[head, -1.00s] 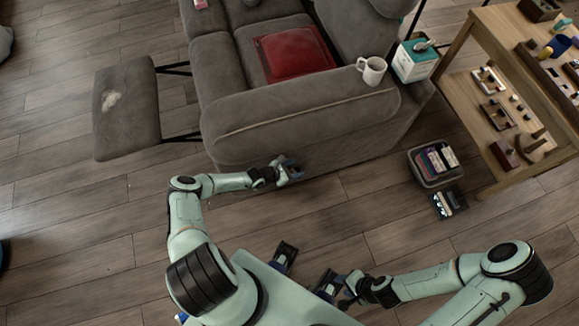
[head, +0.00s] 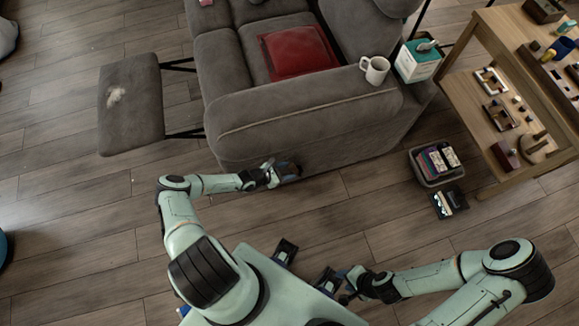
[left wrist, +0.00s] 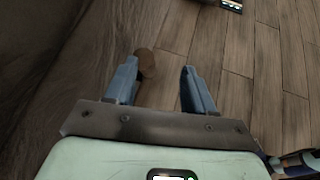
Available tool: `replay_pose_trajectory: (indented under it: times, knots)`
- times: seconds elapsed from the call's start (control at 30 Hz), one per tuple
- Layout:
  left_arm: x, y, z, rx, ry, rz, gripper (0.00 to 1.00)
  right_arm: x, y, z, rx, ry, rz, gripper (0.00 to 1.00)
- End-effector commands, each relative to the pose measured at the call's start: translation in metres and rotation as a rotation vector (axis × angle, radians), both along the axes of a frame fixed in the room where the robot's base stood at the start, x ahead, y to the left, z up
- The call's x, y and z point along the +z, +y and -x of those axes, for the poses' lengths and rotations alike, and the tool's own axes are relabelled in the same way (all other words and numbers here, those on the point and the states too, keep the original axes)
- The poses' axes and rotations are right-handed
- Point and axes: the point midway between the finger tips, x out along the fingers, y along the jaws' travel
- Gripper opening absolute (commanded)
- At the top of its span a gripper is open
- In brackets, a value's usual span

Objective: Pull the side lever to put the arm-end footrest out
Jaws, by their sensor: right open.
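The grey sofa (head: 310,120) stands with its near armrest side facing me. The grey footrest (head: 130,103) is out at the sofa's left, held level on black bars, with a pale patch on top. My left gripper (head: 286,171) is low against the armrest's outer side. In the left wrist view the fingers (left wrist: 159,68) are apart. A round brown piece, likely the lever's end (left wrist: 146,63), lies beside the left fingertip, in the gap; I cannot tell whether they touch. The rest of the lever is hidden. My right gripper (head: 346,284) is empty near my base.
A white mug (head: 374,70) stands on the armrest, with a tissue box (head: 417,62) beside it. A red cushion (head: 298,53) lies on the seat. A bin (head: 434,164) and a wooden shelf table (head: 500,125) stand at the right. The floor left of my arm is clear.

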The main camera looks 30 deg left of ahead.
Motion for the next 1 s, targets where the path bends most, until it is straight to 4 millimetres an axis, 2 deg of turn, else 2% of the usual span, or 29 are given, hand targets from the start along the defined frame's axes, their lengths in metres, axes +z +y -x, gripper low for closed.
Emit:
replay_pose_trajectory:
  times: [1.0]
  knots:
    - [0.002, 0.038, 0.06, 0.004, -0.006, -0.002, 0.54, 0.006, 0.0, -0.003, 0.0, -0.003, 0.0, 0.43]
